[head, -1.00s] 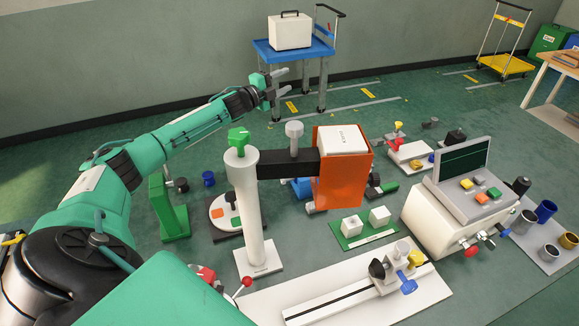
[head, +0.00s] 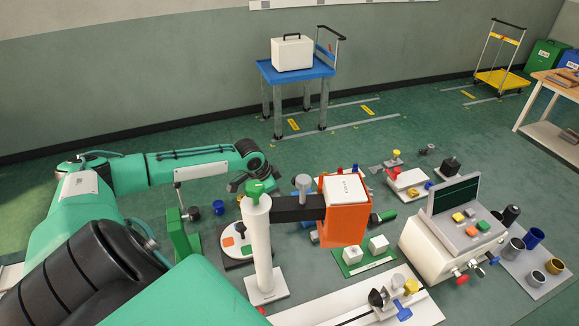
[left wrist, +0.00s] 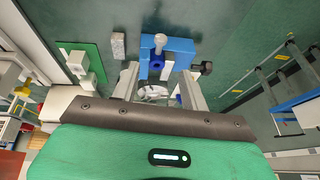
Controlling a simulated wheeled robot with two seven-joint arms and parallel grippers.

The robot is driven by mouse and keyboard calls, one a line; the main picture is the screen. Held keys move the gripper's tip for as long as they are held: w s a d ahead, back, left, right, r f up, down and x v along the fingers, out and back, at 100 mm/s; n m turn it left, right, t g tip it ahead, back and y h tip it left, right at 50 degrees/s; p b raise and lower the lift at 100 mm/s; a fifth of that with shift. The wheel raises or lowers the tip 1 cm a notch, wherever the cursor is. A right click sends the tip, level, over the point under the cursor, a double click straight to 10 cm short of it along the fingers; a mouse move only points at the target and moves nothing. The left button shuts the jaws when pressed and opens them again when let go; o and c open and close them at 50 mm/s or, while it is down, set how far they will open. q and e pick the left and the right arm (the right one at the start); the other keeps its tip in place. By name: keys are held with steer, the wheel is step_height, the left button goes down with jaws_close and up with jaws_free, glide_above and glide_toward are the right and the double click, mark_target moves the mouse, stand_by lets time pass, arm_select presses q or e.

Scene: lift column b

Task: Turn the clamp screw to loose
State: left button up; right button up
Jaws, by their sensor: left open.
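A blue clamp-like body (left wrist: 168,52) shows in the left wrist view, with a pale grey round-headed post (left wrist: 160,42) on it and a black knob (left wrist: 206,68) at its right side. I cannot tell which of these is the clamp screw. In the head view this body is mostly hidden behind the black arm and orange box. My left gripper (left wrist: 160,92) is open, its fingers pointing towards the blue body; no contact can be made out. In the head view the gripper (head: 243,183) points down behind the white column. My right gripper is not in view.
An orange box (head: 343,227), green mat with white cubes (head: 378,244) and console (head: 455,215) stand close by. Floor towards the blue cart (head: 296,71) is clear.

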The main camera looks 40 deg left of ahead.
arm_select(q)
steer(key=p+x, duration=0.2)
steer(key=x, duration=1.1)
steer(key=shift+r+p, duration=0.1)
steer(key=shift+p, duration=0.2)
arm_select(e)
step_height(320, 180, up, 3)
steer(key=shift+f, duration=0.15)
